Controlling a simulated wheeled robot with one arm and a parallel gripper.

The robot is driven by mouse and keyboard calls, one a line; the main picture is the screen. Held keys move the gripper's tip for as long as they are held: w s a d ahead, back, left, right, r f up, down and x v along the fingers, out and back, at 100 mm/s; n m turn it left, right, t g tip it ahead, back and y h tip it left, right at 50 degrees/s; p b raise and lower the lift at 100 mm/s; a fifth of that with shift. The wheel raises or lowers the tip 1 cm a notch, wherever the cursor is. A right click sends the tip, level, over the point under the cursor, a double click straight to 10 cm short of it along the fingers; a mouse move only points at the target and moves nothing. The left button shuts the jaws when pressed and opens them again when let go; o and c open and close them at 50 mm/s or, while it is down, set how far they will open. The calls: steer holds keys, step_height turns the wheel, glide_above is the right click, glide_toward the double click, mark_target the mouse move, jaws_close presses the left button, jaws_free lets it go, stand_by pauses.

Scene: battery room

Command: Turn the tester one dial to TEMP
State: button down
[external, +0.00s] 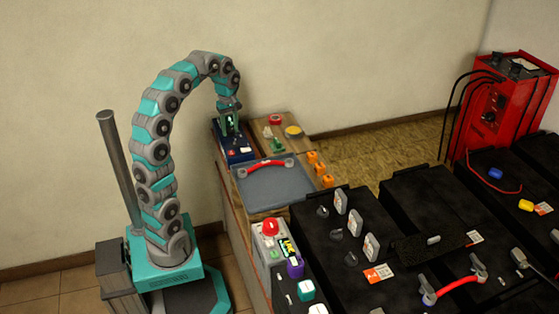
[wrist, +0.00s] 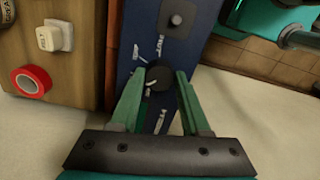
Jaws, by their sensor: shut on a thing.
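The tester is a blue box (external: 238,157) at the back left corner of the bench in the external view. Its blue face also shows in the wrist view (wrist: 195,55), with white markings around a round black dial (wrist: 158,78). My gripper (external: 229,128) points down at the tester. In the wrist view my gripper (wrist: 157,82) has its green fingers on either side of the dial, shut on it. A thin white line shows on the dial's left side. The markings are too small to read, so I cannot tell which setting the dial is at.
A red tape roll (wrist: 30,82) and a white block (wrist: 54,36) lie beside the tester. A grey mat (external: 278,189) with a red cable (external: 265,167) and several orange pieces (external: 320,168) are nearby. Black batteries (external: 335,270) fill the right foreground.

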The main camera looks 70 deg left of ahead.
mark_target(226, 128)
steer(key=m, duration=1.2)
steer(key=shift+m, duration=0.3)
stand_by(0.4)
steer(key=shift+c, duration=1.9)
jaws_free()
steer(key=shift+r+b, duration=0.3)
steer(key=shift+r, duration=3.65)
